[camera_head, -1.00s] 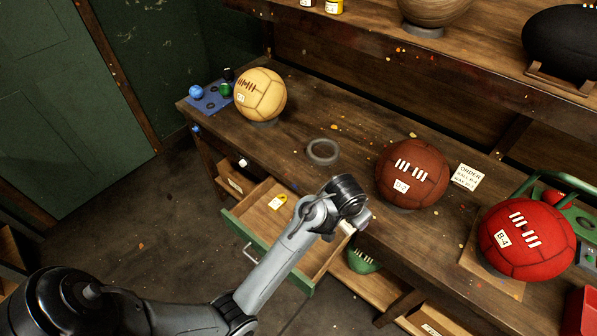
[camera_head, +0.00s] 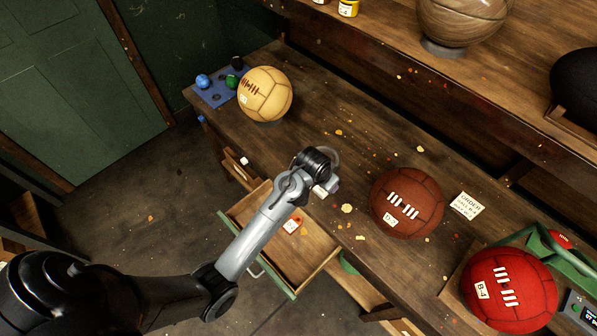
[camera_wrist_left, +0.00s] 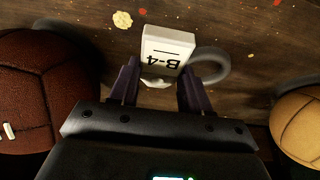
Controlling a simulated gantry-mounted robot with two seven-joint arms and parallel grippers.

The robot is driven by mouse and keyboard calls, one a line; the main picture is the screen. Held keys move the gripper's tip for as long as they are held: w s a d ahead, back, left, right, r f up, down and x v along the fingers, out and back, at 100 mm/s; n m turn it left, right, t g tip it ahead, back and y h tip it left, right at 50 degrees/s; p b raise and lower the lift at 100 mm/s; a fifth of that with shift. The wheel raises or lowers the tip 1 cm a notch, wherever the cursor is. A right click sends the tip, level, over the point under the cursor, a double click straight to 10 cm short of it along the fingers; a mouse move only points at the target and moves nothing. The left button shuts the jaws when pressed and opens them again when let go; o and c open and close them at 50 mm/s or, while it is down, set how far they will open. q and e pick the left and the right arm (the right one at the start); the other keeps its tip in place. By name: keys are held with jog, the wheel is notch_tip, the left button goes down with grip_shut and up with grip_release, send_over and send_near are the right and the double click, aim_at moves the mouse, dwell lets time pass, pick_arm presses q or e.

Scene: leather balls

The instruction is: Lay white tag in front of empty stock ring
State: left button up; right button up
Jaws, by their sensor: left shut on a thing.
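My left gripper (camera_head: 333,186) is shut on a white tag (camera_wrist_left: 166,50) marked B-4, which shows between the two fingers in the left wrist view. The gripper hangs over the front part of the bench, between the cream ball and the brown ball. The empty grey stock ring (camera_wrist_left: 214,66) lies on the bench just beyond and beside the tag. In the head view the ring (camera_head: 331,153) is partly hidden behind my wrist. I cannot tell whether the tag touches the wood. My right gripper is not in view.
The cream ball (camera_head: 266,94) and brown ball (camera_head: 408,203) stand on either side. A red ball (camera_head: 508,290) marked B-4 and an order card (camera_head: 467,206) are farther right.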

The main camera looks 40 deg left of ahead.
pick_arm(q)
jog(key=shift+w+a, duration=0.1)
jog(key=shift+a, duration=0.25)
jog(key=a+f, duration=0.2)
jog(key=a, duration=0.1)
jog(key=w+a+f, duration=0.1)
jog(key=a+f, duration=0.1)
jog(key=a, duration=0.2)
jog(key=a+f, duration=0.3)
jog(key=a, duration=0.1)
jog(key=shift+w+a+p, duration=0.1)
jog(key=shift+w+p, duration=0.05)
jog(key=shift+p, duration=0.15)
jog(key=shift+f, duration=2)
jog(key=shift+f, duration=0.1)
jog(key=shift+f, duration=0.1)
jog(key=o, duration=1)
jog(key=shift+a, duration=0.1)
jog(key=shift+f, duration=0.1)
